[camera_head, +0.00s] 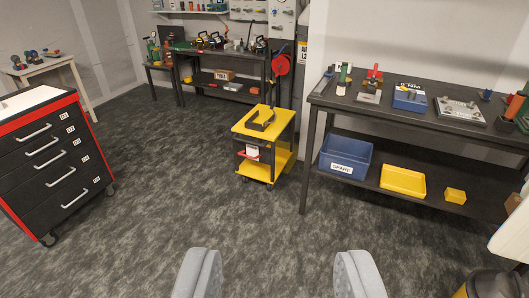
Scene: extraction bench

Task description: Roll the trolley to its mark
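The trolley (244,126) is a small yellow cart with a dark frame, a yellow lower shelf and small casters. It stands on the dark carpet a little right of centre, beside the left end of the right workbench. A dark item lies on its top, and a red handle-like part shows on its front. My gripper (277,275) is at the bottom of the view with its two grey fingers wide apart and nothing between them. It is well short of the trolley. I see no floor mark in this view.
A red and black drawer cabinet (52,160) on casters stands at the left. The right workbench (320,97) carries tools, with blue and yellow bins below. A back workbench (215,55) and a small table (35,67) stand farther off. The carpet (180,190) between cabinet and trolley is clear.

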